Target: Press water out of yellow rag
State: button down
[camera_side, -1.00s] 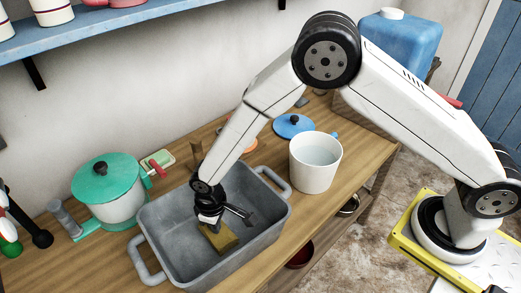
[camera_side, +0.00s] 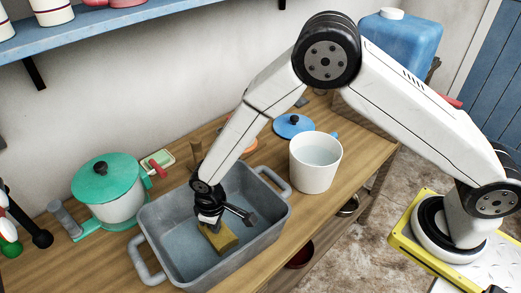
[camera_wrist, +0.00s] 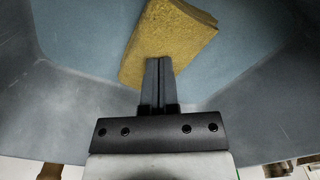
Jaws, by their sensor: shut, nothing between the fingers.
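The yellow rag (camera_side: 221,238) lies folded as a flat pad on the floor of the grey trough (camera_side: 165,214). It also shows in the wrist view (camera_wrist: 175,35), just beyond my fingertips. My gripper (camera_side: 212,224) points down into the trough, with its fingers shut side by side and nothing between them. In the wrist view the fingertips (camera_wrist: 159,62) overlap the near edge of the rag; they look to be on or just above it. The trough floor around the rag looks bluish, and I cannot tell how much water is there.
A white bucket of water (camera_side: 315,160) stands right of the trough, with a blue lid (camera_side: 294,125) behind it. A green-lidded pot (camera_side: 107,185) stands to the left. The trough walls and handles (camera_side: 148,264) surround my gripper.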

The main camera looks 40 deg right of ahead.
jog(key=shift+s+d+f, duration=0.1)
jog(key=shift+s+f, duration=0.05)
jog(key=shift+s, duration=0.05)
notch_tip(320, 180, up, 8)
jog(key=shift+w, duration=0.15)
dwell(1.0)
jog(key=s+d+r+m+t, duration=0.1)
jog(key=s+d+r+m, duration=0.2)
jog(key=d, duration=0.9)
jog(key=s+d+r+m+t, duration=0.1)
jog(key=s+d+r+m, duration=0.2)
jog(key=s+d+r, duration=0.3)
jog(key=s+d, duration=0.3)
jog(key=d, duration=0.3)
jog(key=shift+r+t, duration=0.15)
jog(key=shift+t, duration=0.15)
